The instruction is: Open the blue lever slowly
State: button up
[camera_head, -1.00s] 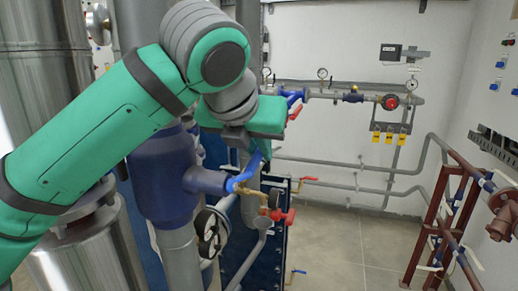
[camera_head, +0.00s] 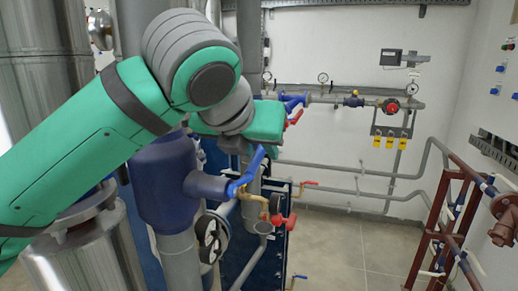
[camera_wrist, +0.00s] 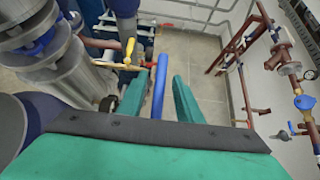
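The blue lever (camera_head: 249,170) sits on a brass valve at the end of a blue-wrapped pipe stub. It slants up to the right, and its upper end lies close beneath my gripper. In the wrist view the blue lever (camera_wrist: 159,86) runs lengthwise between the two green fingers of my gripper (camera_wrist: 158,92). The fingers are apart, with a visible gap on each side of the lever. In the head view my gripper's green body (camera_head: 264,121) shows, but its fingertips are hard to make out.
A red-handled valve (camera_head: 282,220) sits just below the lever. A large blue-wrapped pipe (camera_head: 165,182) stands close on the left. A red-brown pipe frame (camera_head: 440,225) stands at the right, with open floor (camera_head: 345,245) between.

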jog(key=v, duration=1)
jog(key=shift+s, duration=0.2)
jog(key=shift+r, duration=0.1)
